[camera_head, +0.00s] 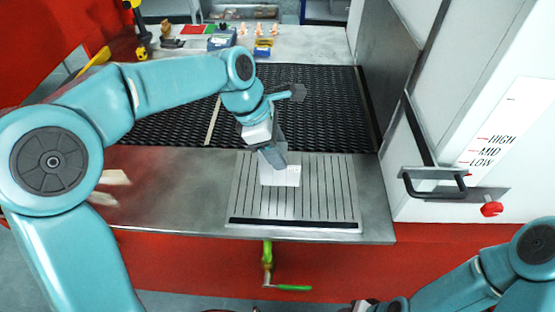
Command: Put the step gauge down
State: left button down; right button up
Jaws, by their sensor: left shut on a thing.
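My left gripper (272,158) is shut on a small white block, which I take to be the step gauge (281,178). It shows just below the fingers, over the upper middle of a grooved light-grey plate (330,195). The fingers hide its upper part. I cannot tell whether its underside touches the plate. My right arm comes in at the lower right corner, and its gripper fingers are not visible.
The plate lies on a metal table (165,215) with a red front. Behind it is a black mesh belt (325,105). A white machine with a black handle (432,185) and red knob (491,209) stands right. A green-handled crank (290,287) hangs below the table edge.

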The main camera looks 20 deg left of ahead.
pick_arm(q)
jog(key=f, duration=0.4)
jog(key=shift+w+d, duration=0.1)
jog(key=shift+w, duration=0.1)
jog(key=shift+s+r, duration=0.1)
jog(key=shift+s, duration=0.05)
jog(key=c, duration=0.5)
grip_release()
jog(key=shift+f, duration=0.25)
jog(key=shift+r, duration=0.1)
